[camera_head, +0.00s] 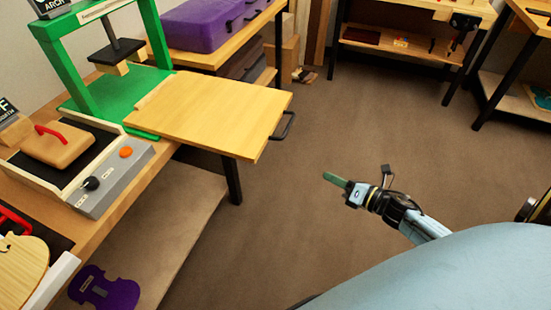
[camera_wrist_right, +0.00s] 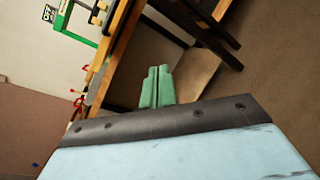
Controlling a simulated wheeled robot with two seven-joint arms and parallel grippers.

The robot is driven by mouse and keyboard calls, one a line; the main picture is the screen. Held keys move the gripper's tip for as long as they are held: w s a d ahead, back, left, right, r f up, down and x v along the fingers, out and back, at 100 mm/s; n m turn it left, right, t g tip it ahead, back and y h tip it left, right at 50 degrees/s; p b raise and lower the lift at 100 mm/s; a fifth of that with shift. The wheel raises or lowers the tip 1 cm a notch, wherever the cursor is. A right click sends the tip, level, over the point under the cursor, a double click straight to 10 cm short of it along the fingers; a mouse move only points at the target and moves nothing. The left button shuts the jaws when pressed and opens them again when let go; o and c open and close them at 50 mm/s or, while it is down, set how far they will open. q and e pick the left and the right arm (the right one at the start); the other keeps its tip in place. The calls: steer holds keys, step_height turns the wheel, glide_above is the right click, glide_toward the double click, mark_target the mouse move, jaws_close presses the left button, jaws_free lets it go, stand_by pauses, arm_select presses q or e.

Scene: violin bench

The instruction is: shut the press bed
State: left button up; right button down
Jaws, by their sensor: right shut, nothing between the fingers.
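The press bed (camera_head: 212,113) is a flat light-wood board slid out to the right of the green press frame (camera_head: 66,62), over the table's edge. A dark bar handle (camera_head: 285,126) is on its right end. My right gripper (camera_head: 334,179) is shut and empty, out over the floor to the right of and below the handle, apart from it. Its green fingers (camera_wrist_right: 157,88) are together in the right wrist view, with the bench beyond them. My left gripper is not in view.
A grey device with a wooden block (camera_head: 57,145) stands on the bench in front of the press. A purple case (camera_head: 210,24) is on the table behind. A purple violin-shaped piece (camera_head: 103,289) lies low at the front left. The brown floor (camera_head: 370,110) around my right gripper is clear.

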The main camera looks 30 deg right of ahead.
steer(key=w+a+r+n+g+y+b, duration=0.15)
steer(key=a+r+n+y, duration=0.35)
steer(key=r+n, duration=0.6)
steer(key=w+a+f+n, duration=0.1)
steer(key=w+a+f, duration=0.1)
steer(key=w+a, duration=0.5)
steer(key=w, duration=0.2)
steer(key=shift+w+a+n+y, duration=0.3)
steer(key=shift+w+y, duration=0.05)
steer(key=shift+y, duration=0.05)
